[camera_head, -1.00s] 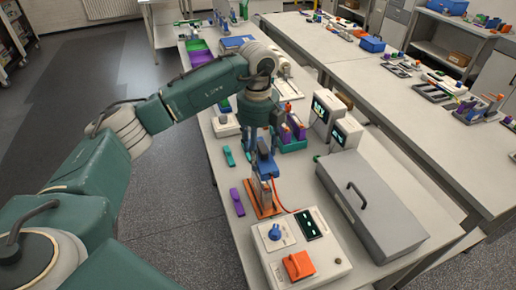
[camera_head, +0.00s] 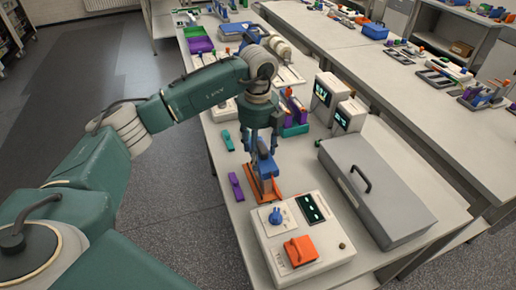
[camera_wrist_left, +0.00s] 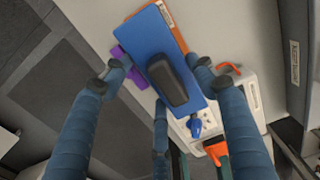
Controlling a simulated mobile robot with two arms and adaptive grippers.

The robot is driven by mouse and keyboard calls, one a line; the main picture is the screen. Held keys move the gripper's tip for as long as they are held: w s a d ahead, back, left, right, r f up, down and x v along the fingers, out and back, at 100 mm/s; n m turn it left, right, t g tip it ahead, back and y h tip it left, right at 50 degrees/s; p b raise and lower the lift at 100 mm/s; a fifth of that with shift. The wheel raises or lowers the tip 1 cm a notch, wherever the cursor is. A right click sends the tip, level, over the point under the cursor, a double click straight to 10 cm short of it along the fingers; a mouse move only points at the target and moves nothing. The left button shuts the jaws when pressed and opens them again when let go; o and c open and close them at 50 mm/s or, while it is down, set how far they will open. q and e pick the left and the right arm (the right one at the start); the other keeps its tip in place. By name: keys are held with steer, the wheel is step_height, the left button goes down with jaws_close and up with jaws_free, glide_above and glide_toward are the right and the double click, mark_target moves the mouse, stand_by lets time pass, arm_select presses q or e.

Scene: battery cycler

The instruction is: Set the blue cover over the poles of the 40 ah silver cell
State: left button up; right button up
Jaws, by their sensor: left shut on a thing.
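My left gripper (camera_head: 262,143) is shut on the blue cover (camera_head: 266,164), fingers pointing down. In the left wrist view the blue cover (camera_wrist_left: 157,35) lies between the fingers, with a black handle (camera_wrist_left: 168,80) on top. The cover is low over an orange tray (camera_head: 276,196) on the bench. The silver cell is mostly hidden behind the cover and fingers, so I cannot tell whether the cover rests on its poles. My right gripper is not in view.
A cycler box (camera_head: 328,256) with a blue knob and orange part stands close in front. A grey lidded case (camera_head: 385,195) and two small screens (camera_head: 349,115) stand to the right. Purple (camera_head: 236,187) and green (camera_head: 228,140) pieces lie left, near the bench edge.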

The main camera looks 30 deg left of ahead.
arm_select(q)
steer(key=shift+f, duration=0.55)
steer(key=o, duration=1.3)
step_height(320, 180, up, 12)
steer(key=shift+s+f, duration=0.1)
steer(key=shift+f, duration=0.05)
